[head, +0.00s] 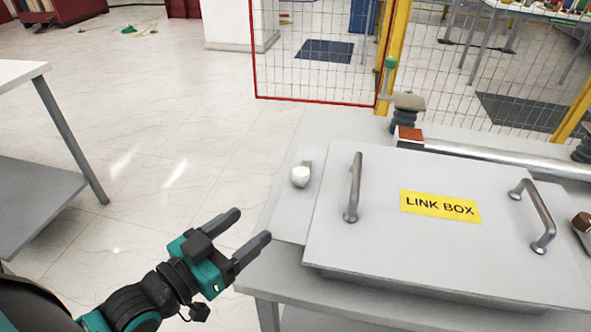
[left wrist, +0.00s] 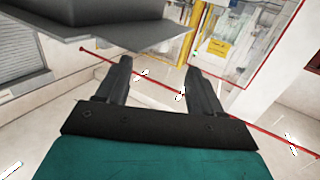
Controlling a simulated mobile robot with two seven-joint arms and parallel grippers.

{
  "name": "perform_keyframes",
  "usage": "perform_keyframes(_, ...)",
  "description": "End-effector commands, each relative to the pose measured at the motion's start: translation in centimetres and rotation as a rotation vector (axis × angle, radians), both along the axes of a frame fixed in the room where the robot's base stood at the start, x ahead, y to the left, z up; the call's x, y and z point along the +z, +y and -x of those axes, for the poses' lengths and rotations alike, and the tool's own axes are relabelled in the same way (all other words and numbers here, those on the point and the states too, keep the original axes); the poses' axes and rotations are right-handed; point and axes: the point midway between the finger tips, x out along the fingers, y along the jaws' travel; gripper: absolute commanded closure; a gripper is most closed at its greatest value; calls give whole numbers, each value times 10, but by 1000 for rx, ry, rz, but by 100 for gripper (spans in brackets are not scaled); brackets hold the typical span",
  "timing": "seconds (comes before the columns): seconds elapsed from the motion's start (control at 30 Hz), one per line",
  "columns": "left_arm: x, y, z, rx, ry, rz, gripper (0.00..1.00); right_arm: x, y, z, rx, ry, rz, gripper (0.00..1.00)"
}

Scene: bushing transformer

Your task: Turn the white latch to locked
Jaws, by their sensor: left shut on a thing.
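The white latch (head: 300,176) is a small rounded white knob on a grey plate (head: 288,222), left of the lid marked LINK BOX, with a small grey-brown piece just behind it. Whether it is locked cannot be told. My left gripper (head: 246,231) is in front of the latch and to its left, apart from it, near the plate's front left edge. Its fingers are spread with nothing visible between them; the left wrist view (left wrist: 160,80) also shows an empty gap. The latch cannot be made out there. My right gripper is not in view.
The link box lid (head: 400,245) has a metal handle (head: 353,188) close to the latch and another handle (head: 533,215) at right. A wire fence (head: 320,50) stands behind. A table (head: 30,190) stands at far left, with open floor (head: 170,150) between.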

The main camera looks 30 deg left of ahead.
Motion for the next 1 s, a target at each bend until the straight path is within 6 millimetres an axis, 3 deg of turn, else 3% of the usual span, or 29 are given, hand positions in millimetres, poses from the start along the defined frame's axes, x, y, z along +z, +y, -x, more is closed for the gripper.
perform_keyframes(0.03,31,2,-30,9,-104,11,40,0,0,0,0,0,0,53)
perform_keyframes(0.17,30,-2,-48,9,-99,9,40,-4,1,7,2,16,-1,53)
perform_keyframes(0.33,28,-8,-73,8,-93,7,40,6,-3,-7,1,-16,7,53)
perform_keyframes(0.5,28,-15,-99,5,-90,5,40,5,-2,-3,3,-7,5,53)
perform_keyframes(0.77,27,-21,-129,5,-85,2,40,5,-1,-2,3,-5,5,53)
perform_keyframes(1.0,27,-24,-136,4,-84,2,40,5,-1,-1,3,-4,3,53)
